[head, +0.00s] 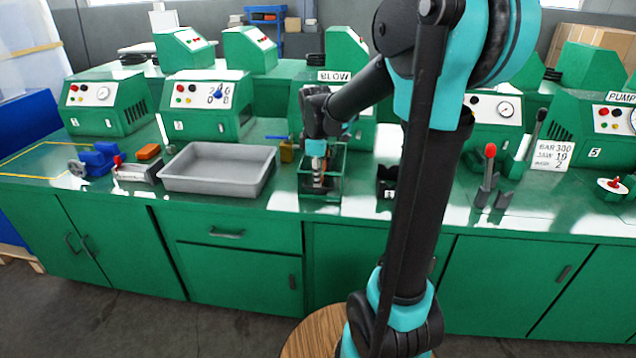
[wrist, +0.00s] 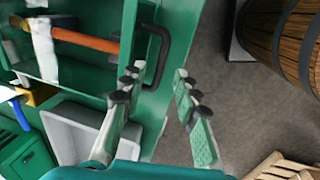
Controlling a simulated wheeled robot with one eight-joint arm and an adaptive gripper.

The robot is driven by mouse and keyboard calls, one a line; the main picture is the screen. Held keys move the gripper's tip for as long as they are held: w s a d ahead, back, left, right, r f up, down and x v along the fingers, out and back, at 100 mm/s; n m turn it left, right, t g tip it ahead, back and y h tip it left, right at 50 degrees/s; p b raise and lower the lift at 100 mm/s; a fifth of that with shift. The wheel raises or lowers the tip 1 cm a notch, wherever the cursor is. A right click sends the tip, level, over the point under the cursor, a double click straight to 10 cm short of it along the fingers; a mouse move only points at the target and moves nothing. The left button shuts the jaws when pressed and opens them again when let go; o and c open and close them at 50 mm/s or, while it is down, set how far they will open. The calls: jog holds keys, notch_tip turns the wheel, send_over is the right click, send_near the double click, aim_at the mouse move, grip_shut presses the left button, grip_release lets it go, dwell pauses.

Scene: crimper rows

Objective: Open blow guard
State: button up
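The blow guard (head: 335,190) is a green-framed, see-through box on the counter below the BLOW sign (head: 334,76).
A grey tray (head: 218,168) sits just left of the guard, and a small black holder (head: 388,184) to its right. A wooden barrel (wrist: 285,35) is on the floor. Cabinets line the counter's front.

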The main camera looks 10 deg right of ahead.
jog(key=shift+w+f, duration=0.15)
jog(key=shift+f, duration=0.65)
jog(key=shift+w+f, duration=0.1)
jog(key=shift+f, duration=0.7)
jog(key=shift+c, duration=0.6)
grip_shut()
